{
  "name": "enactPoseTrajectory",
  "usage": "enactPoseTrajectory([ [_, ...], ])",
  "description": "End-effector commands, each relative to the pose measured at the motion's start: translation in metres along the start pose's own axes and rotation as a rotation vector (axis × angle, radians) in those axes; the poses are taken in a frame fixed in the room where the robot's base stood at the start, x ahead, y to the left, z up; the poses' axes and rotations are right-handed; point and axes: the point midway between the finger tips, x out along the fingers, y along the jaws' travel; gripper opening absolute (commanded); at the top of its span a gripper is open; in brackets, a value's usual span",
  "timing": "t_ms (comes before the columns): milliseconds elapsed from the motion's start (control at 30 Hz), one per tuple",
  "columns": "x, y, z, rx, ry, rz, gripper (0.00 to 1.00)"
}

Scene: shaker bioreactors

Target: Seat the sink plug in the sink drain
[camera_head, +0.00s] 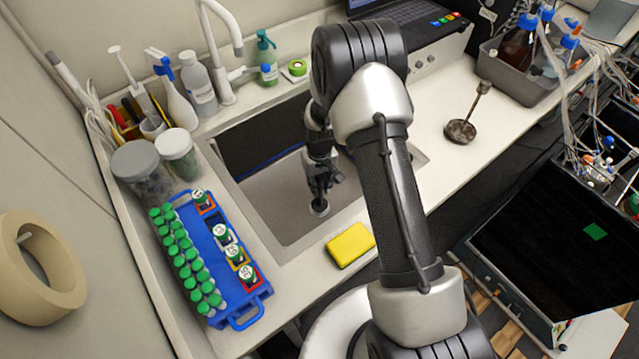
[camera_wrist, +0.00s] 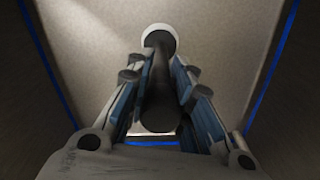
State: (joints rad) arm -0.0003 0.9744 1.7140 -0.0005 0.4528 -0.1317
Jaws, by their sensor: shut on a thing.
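My gripper (camera_head: 321,187) points down inside the sink (camera_head: 277,217), low over its pale floor. In the wrist view my gripper (camera_wrist: 159,90) has its fingers on both sides of a dark upright cylinder, which I take to be the sink plug (camera_wrist: 159,108), and is shut on it. A pale round disc (camera_wrist: 158,34) shows around the cylinder's far end; in the head view a small grey disc (camera_head: 320,208) shows just under the fingertips. I cannot tell whether this disc is the drain rim or part of the plug, nor whether the plug touches the drain.
A yellow sponge (camera_head: 350,245) lies at the sink's front edge. A blue rack (camera_head: 214,262) of green-capped tubes stands left. The tap (camera_head: 225,60) and bottles stand behind. A brown round-based tool (camera_head: 461,130) stands on the right counter. The sink walls surround my gripper.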

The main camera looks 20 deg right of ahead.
Motion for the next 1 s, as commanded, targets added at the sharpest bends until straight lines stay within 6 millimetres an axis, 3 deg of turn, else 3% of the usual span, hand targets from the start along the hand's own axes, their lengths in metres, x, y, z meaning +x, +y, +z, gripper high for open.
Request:
enactPoseTrajectory([
  [1000, 0.0091, 0.0002, -0.0010, 0.000, 0.001, 0.000, 0.00],
])
